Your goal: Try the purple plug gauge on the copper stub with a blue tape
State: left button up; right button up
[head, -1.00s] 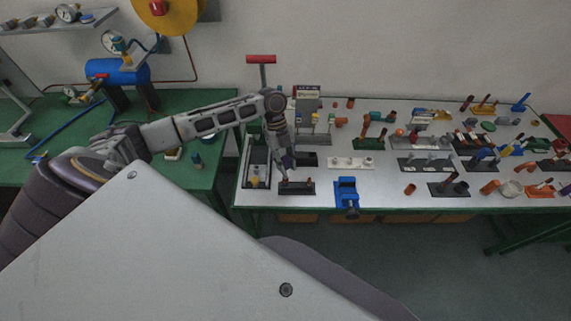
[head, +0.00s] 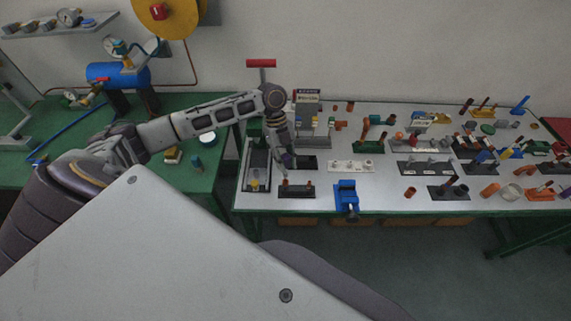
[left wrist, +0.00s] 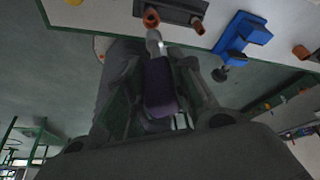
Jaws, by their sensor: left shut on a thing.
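My left gripper (head: 283,166) is shut on the purple plug gauge, whose purple handle (left wrist: 159,88) shows between the fingers (left wrist: 160,85) in the left wrist view. The gauge's bright metal end (left wrist: 153,42) points at a copper stub (left wrist: 151,18) on a dark block (left wrist: 172,9). The end is close to the stub's mouth; whether they touch I cannot tell. The head view shows the same dark block (head: 297,192) with two copper stubs, just below the gripper. Blue tape cannot be made out on either stub. My right gripper is not in view.
A blue vise (head: 347,193) stands right of the block, also seen in the left wrist view (left wrist: 239,37). A black tray (head: 257,178) lies to its left. A white holder (head: 351,166) and many fittings fill the bench behind and to the right.

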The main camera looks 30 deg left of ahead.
pick_arm(q)
jog(key=shift+r, duration=0.7)
